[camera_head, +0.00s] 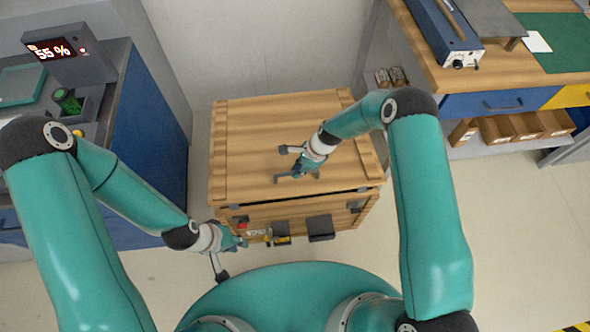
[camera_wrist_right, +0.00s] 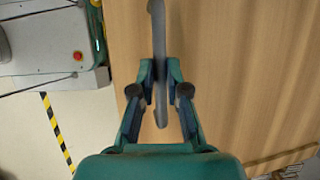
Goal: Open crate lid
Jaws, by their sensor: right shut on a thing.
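The wooden crate (camera_head: 352,218) stands on the floor in front of me with its plank lid (camera_head: 250,130) on top. A dark line runs under the lid's front edge; I cannot tell whether the lid is slightly raised. My right gripper (camera_head: 299,174) is over the lid's front half, shut on the grey handle (camera_head: 283,179). In the right wrist view the fingers (camera_wrist_right: 160,92) close on both sides of this handle (camera_wrist_right: 159,45). My left gripper (camera_head: 243,241) is low at the crate's front left, by a small latch with red (camera_head: 242,224); its fingers are too small to read.
A dark latch plate (camera_head: 320,228) sits on the crate's front. A blue cabinet (camera_head: 150,130) stands close on the left. A workbench with blue drawers (camera_head: 500,103) stands at the right. Open floor (camera_head: 520,220) lies at the right.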

